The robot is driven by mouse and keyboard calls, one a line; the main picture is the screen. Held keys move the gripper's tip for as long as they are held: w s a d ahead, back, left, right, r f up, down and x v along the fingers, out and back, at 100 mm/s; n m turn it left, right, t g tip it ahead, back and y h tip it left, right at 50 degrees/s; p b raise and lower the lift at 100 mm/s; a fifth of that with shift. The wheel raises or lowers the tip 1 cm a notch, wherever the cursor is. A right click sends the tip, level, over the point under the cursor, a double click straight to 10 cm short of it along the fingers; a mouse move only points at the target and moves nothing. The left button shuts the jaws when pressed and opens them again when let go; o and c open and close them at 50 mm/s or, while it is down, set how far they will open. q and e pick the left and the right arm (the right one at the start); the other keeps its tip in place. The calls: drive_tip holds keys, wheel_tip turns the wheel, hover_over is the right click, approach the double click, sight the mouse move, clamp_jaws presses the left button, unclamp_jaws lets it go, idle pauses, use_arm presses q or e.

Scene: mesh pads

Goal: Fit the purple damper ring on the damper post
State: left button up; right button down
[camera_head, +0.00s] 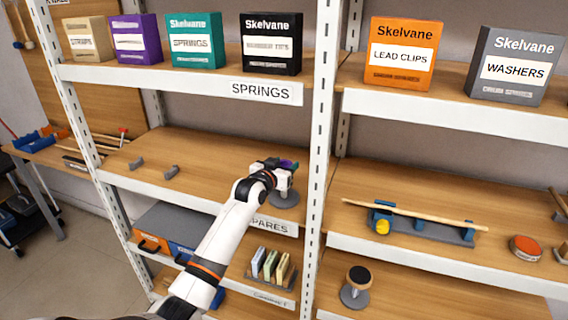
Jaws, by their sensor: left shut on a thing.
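My left gripper (283,172) is over the middle shelf, beside the white upright. It is shut on a small purple thing, most likely the damper ring (287,163), of which only a little shows behind the gripper. A grey round base (286,200) stands on the shelf just below the gripper; it may belong to the damper post. The gripper hides what is above the base, so I cannot tell whether the ring is around the post or apart from it. My right gripper is not in view.
The white shelf upright (318,130) stands close to the right of the gripper. A blue stand with a long stick (420,222) is on the right shelf. The shelf between brackets and gripper is clear.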

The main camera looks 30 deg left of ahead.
use_arm(q)
drive_tip(key=shift+f+b, duration=1.3)
drive_tip(key=shift+f, duration=1.15)
drive_tip(key=o, duration=1)
drive_tip(key=shift+s, duration=0.1)
drive_tip(key=b+v, duration=0.1)
drive_tip(key=v, duration=1.1)
drive_tip(key=shift+f, duration=0.1)
